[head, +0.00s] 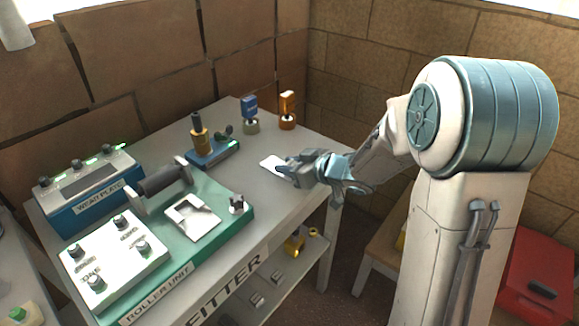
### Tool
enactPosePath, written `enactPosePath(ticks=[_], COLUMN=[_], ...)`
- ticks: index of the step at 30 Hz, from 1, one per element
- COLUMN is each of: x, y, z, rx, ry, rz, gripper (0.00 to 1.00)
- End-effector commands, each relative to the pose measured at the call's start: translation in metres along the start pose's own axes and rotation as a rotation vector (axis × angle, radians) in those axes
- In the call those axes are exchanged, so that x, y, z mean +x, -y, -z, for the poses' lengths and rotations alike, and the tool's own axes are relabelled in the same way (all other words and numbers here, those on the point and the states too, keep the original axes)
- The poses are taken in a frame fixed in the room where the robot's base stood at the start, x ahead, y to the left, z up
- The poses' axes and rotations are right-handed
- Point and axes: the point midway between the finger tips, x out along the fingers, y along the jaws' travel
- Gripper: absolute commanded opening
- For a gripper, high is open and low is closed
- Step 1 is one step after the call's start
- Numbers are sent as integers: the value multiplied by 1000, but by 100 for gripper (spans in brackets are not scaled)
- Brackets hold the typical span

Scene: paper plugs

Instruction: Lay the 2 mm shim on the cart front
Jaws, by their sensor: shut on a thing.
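A small thin white plate, which I take for the shim (270,162), shows at the tips of my gripper (283,169). My gripper is shut on it over the right part of the grey table or cart top (262,198). I cannot tell whether the plate touches the top. No thickness mark is readable on it. The front edge of the cart carries the word FITTER (228,287).
A green roller unit (232,222) and a blue wear plate box (65,207) fill the left. A red box (540,275) is at right.

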Motion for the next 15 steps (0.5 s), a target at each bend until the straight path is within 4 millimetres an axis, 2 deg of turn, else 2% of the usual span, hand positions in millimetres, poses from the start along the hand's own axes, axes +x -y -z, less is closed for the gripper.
enactPosePath(ticks=[9,10,12,15], x=[2,1,1,1], y=[0,0,0,0], z=[-5,-4,-3,-3], rx=[1,1,0,0], ry=[0,0,0,0], rz=[0,0,0,0], gripper=[0,37,50,50])
